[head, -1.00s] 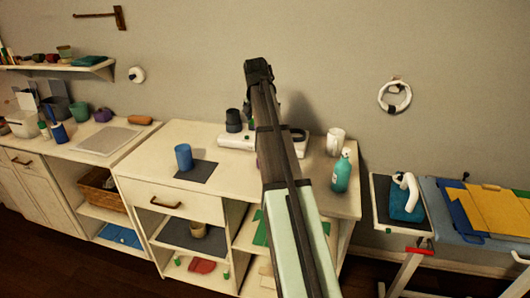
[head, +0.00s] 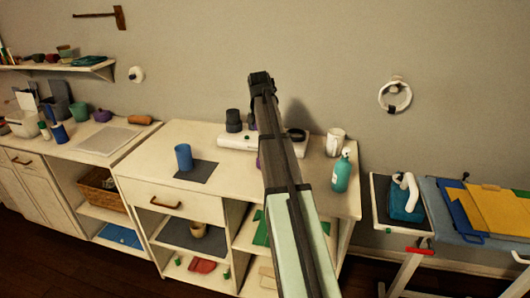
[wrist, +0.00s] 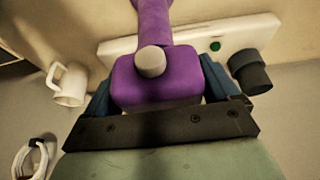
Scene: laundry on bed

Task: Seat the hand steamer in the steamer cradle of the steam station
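The purple hand steamer (wrist: 155,82) is between the two fingers of my gripper (wrist: 162,92) in the wrist view, with a finger against each side. A pale round knob sits on it, and its narrower part points away from me. The white steam station (wrist: 190,42) is just beyond, with a green button and a dark cylinder (wrist: 250,72). In the head view the station (head: 237,142) stands at the back of the cabinet top; a dark ring-like part (head: 297,135) at its right end may be the cradle. There my arm hides my gripper and nearly all of the steamer.
A white mug (head: 335,142) and a teal pump bottle (head: 342,171) stand right of the station. A blue cup (head: 184,157) stands on a dark mat (head: 204,174) at left. The wall is close behind the station. A wall ring (head: 395,97) hangs at right.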

